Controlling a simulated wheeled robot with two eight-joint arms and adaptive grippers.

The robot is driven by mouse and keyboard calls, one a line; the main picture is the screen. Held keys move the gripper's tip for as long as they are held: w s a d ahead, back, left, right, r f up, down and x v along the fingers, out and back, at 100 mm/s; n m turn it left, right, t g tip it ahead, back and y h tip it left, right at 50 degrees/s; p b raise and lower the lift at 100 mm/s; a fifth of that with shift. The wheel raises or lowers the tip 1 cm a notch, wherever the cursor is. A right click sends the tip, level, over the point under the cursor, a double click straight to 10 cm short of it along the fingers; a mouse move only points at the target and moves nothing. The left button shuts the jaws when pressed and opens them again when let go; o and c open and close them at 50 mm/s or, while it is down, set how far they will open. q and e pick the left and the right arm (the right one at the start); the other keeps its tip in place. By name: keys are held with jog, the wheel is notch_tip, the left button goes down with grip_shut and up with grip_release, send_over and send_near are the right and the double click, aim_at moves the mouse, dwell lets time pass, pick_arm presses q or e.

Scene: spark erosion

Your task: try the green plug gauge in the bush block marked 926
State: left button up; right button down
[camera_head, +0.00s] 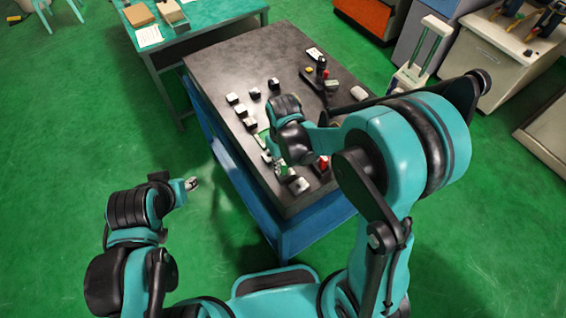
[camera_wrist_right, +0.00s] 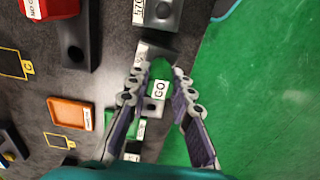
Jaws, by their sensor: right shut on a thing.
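My right gripper (camera_wrist_right: 158,78) is shut on the green plug gauge (camera_wrist_right: 159,68), which carries a white GO label, in the right wrist view. The gauge's far end is close to a dark bush block (camera_wrist_right: 157,47) whose label is partly hidden; I cannot tell whether they touch. Another block (camera_wrist_right: 160,14) with a partly cut-off number lies above it. The number 926 is not readable on any block. In the head view the right gripper (camera_head: 279,160) hangs over the table's near part. My left gripper (camera_head: 191,184) is left of the table, its jaws too small to judge.
The dark-topped table (camera_head: 232,66) bears several small blocks. A red piece (camera_wrist_right: 42,8) on a dark holder and an orange tray (camera_wrist_right: 71,114) lie left in the wrist view. A green bench (camera_head: 205,10) stands behind; green floor (camera_head: 70,110) is free at left.

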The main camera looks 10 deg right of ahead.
jog(key=shift+f+b, duration=0.35)
jog(key=shift+f, duration=0.1)
dwell(0.3)
jog(key=shift+r, duration=0.15)
dwell(0.9)
jog(key=shift+r+p, duration=1.8)
jog(key=shift+r, duration=0.6)
